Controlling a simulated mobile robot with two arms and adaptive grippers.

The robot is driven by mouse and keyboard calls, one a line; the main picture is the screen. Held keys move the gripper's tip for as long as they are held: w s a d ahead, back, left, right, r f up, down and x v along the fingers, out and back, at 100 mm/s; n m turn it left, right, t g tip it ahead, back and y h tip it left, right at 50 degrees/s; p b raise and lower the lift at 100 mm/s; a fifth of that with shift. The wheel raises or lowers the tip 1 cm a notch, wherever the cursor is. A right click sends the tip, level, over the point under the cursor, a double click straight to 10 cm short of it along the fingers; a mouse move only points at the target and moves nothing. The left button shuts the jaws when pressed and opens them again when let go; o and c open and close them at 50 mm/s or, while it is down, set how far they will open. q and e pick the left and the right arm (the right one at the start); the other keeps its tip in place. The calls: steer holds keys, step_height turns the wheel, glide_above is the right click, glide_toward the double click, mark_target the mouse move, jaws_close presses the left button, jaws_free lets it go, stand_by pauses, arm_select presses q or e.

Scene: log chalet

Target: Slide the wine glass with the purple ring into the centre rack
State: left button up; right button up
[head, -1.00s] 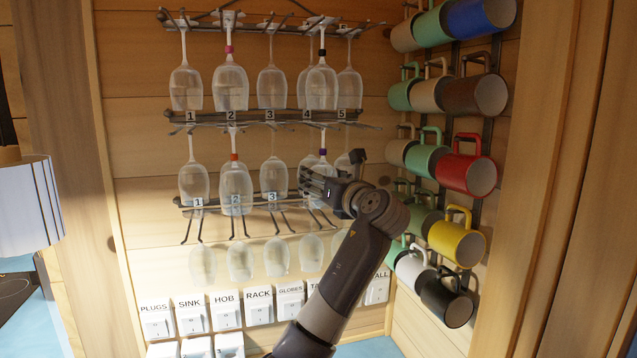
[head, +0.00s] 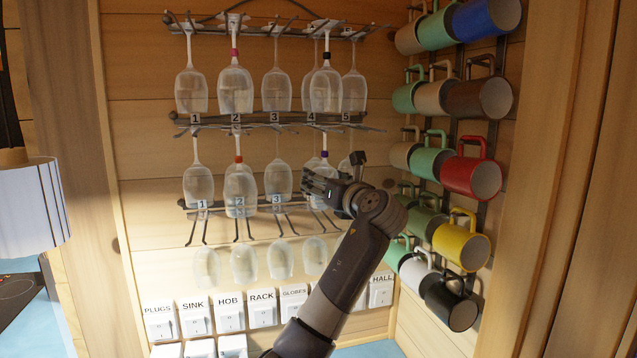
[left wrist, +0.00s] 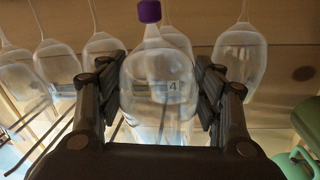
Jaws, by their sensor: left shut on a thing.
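The wine glass with the purple ring (head: 324,154) hangs bowl down below the centre rack (head: 260,118), near slot 4. My left gripper (head: 318,186) is shut on its bowl in the head view. In the left wrist view, the glass's clear bowl (left wrist: 158,85) sits between the two fingers of my left gripper (left wrist: 160,95), with the purple ring on the stem above it. The glass looks upright. I cannot tell whether its foot is inside the rack's rails. The fingers hide part of the bowl in the head view. My right gripper is not in view.
Other glasses hang close by, including an orange-ringed one (head: 239,185) to the left and one (left wrist: 240,60) to the right. The bottom rack (head: 255,208) is just below my gripper. Mugs (head: 470,170) hang on the right wall. Switches (head: 228,315) line the wall below.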

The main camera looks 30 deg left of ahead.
arm_select(q)
steer(key=o, duration=0.9)
steer(key=shift+v, duration=3.5)
stand_by(1.3)
steer(key=v, duration=1.2)
